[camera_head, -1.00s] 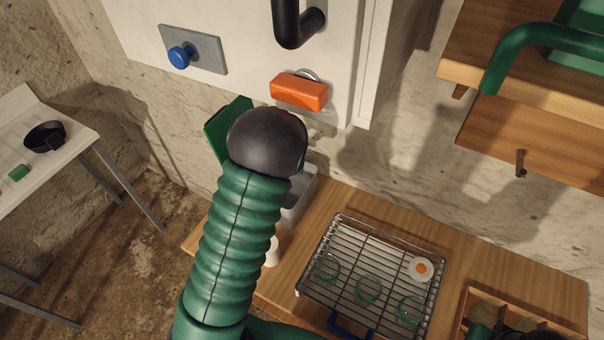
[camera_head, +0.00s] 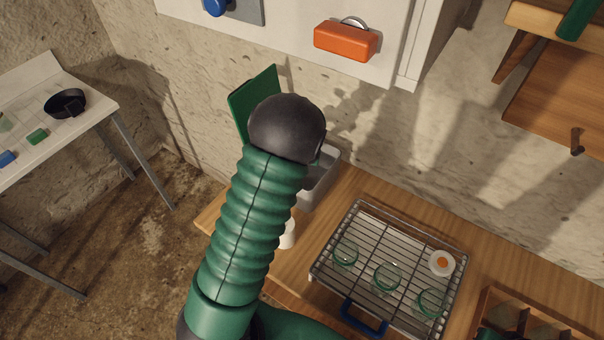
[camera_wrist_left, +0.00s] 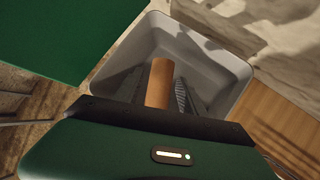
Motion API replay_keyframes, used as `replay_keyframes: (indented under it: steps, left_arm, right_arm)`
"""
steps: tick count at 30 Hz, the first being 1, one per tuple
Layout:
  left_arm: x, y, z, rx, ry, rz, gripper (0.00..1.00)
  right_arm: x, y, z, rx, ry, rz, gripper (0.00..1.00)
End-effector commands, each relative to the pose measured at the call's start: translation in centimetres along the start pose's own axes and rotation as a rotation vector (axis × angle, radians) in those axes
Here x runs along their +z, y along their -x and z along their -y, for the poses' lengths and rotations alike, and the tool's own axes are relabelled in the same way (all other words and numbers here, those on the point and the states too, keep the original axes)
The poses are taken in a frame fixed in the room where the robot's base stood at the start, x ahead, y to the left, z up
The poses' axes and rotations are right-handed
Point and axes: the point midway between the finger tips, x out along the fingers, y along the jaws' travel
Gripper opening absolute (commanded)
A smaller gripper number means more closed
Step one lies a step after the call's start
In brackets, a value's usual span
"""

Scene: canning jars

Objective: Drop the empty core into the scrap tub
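The empty core (camera_wrist_left: 160,84) is a brown tube, seen in the left wrist view between the two fingers of my left gripper (camera_wrist_left: 158,92). The fingers appear closed on its sides. The core is over the opening of the scrap tub (camera_wrist_left: 215,62), a light grey bin whose inside shows around it; its exact height above the bottom is hard to tell. In the head view the tub (camera_head: 322,180) stands at the left end of the wooden counter, partly hidden by my left arm, which also hides the gripper and core.
A green panel (camera_head: 253,104) rises beside the tub. A wire rack (camera_head: 362,262) with glass rings and a small white lid (camera_head: 441,263) lies right of it. A white object (camera_head: 287,235) stands near my arm. A divided wooden crate (camera_head: 485,310) is at lower right.

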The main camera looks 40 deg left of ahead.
Motion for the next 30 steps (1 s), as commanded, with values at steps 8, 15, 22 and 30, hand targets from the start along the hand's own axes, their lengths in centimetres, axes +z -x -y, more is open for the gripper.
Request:
replay_keyframes:
  steps: [8,15,22,30]
  left_arm:
    - [-0.1,0.1,0.1,0.004,0.0,0.001,0.61]
    - [0.1,1.9,0.2,0.005,-0.002,0.005,0.61]
    - [0.6,8.2,-0.3,-0.003,0.002,0.0,0.61]
    - [0.5,14.5,-0.7,-0.004,0.004,-0.006,0.61]
  right_arm:
    - [0.0,0.0,0.1,0.0,0.002,0.0,0.0]
    - [-0.1,0.5,0.0,0.0,0.001,0.0,0.0]
    - [-0.7,3.1,0.0,0.0,0.001,0.0,0.0]
    - [-1.4,5.8,0.0,0.0,0.001,0.0,0.0]
